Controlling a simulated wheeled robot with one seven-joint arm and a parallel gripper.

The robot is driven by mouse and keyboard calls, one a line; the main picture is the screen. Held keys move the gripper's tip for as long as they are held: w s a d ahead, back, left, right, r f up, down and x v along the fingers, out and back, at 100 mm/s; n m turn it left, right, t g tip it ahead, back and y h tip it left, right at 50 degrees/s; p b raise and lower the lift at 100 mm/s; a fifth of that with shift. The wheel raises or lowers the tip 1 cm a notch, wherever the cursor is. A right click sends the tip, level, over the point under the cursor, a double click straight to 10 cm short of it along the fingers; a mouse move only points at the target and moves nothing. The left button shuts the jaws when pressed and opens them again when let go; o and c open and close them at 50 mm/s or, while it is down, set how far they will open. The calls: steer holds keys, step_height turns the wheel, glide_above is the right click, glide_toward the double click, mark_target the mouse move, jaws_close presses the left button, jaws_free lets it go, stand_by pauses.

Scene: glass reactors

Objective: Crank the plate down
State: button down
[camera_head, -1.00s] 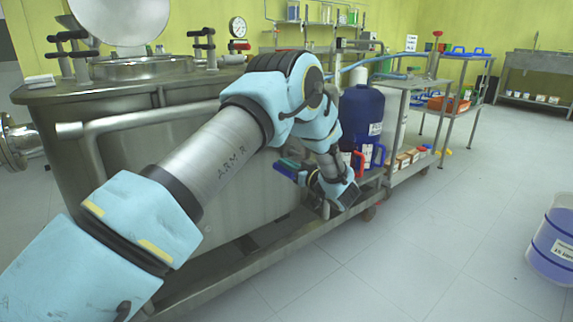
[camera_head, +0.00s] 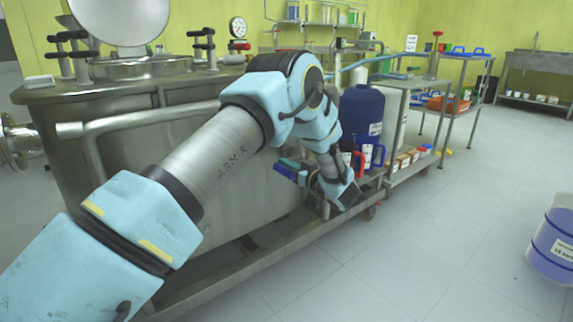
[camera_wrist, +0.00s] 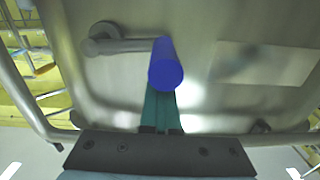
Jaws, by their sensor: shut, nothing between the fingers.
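A metal crank (camera_wrist: 105,42) is mounted on the steel tank wall in the wrist view, its arm running right to a blue cylindrical handle (camera_wrist: 166,68). The handle points toward the camera. My gripper (camera_wrist: 161,103) has its teal fingers closed together, with their tips right at or behind the lower part of the handle. Whether they touch it is unclear. In the head view my gripper (camera_head: 289,164) is beside the tank's right side, low down, with blue showing by its fingers. The plate cannot be told apart in either view.
The steel tank (camera_head: 215,165) stands on a wheeled frame (camera_head: 250,262). A blue drum (camera_head: 362,110) and a shelf cart (camera_head: 407,150) stand beyond my gripper. A tub of blue liquid (camera_head: 553,245) is at the far right. The floor between is clear.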

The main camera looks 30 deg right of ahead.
steer(key=c, duration=1.6)
jaws_free()
steer(key=c, duration=0.6)
jaws_free()
steer(key=shift+s, duration=0.1)
steer(key=s+d+p, duration=0.1)
steer(key=s+d, duration=0.1)
steer(key=s, duration=0.8)
steer(key=shift+s+p, duration=0.2)
steer(key=shift+p, duration=0.15)
